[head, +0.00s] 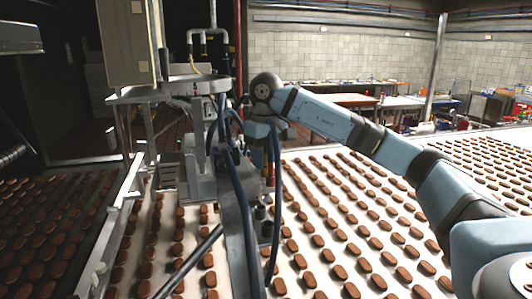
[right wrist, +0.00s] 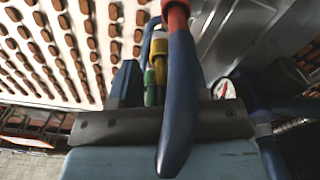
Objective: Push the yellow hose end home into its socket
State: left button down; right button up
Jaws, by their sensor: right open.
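In the right wrist view the yellow hose end (right wrist: 158,47) stands between a red fitting (right wrist: 177,16) and a green fitting (right wrist: 150,86). A thick blue hose (right wrist: 178,100) runs down from the red fitting, close to the camera, and covers part of the view. I cannot tell how far the yellow end sits in its socket. My right gripper (head: 262,132) is open beside the machine head; in its wrist view one dark blue finger (right wrist: 127,84) shows left of the fittings, apart from the yellow end. The other finger is not clear. My left gripper is not in view.
Blue hoses (head: 240,195) hang down the machine's front. A grey box (head: 128,42) stands at the upper left. The conveyor (head: 350,246) carries rows of brown biscuits. A round gauge (right wrist: 224,89) sits right of the fittings. Benches (head: 350,100) stand far behind.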

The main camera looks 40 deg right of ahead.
aim_at(266, 154)
notch_tip(266, 154, up, 14)
jog(key=p, duration=0.3)
jog(key=shift+f, duration=0.1)
dwell(0.3)
dwell(0.5)
